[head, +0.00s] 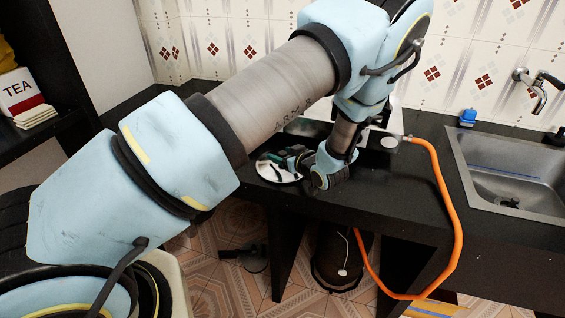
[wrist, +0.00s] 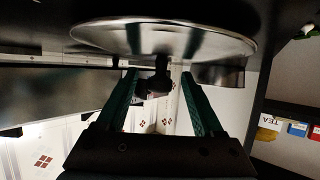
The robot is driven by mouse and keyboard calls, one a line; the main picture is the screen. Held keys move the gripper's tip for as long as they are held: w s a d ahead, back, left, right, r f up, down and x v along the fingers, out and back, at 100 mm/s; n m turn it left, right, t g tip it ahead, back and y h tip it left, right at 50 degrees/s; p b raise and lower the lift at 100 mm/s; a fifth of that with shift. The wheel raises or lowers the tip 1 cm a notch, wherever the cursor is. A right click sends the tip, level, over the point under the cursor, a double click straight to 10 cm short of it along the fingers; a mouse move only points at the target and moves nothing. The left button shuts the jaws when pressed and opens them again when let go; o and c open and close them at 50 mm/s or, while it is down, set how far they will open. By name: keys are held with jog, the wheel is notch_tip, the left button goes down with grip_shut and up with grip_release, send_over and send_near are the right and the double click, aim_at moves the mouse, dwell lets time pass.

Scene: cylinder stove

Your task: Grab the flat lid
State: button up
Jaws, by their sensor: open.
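The flat lid (head: 264,170) is a shiny round disc on the black counter in the head view, partly hidden by my gripper. In the wrist view the lid (wrist: 165,35) fills the top of the picture, with its black knob (wrist: 154,84) pointing towards my gripper. My gripper (wrist: 159,74) is open, with one green finger on each side of the knob. A gap shows between the knob and each finger. In the head view my gripper (head: 296,160) is over the lid, and my wrist hides part of it.
The black counter (head: 405,185) holds a stove behind my arm, mostly hidden. An orange hose (head: 447,190) loops from it over the front edge towards a cylinder (head: 335,262) below. A metal sink (head: 510,170) is at the right. A dark shelf with a TEA box (head: 18,92) is at the left.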

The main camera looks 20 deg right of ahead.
grip_shut()
dwell(0.4)
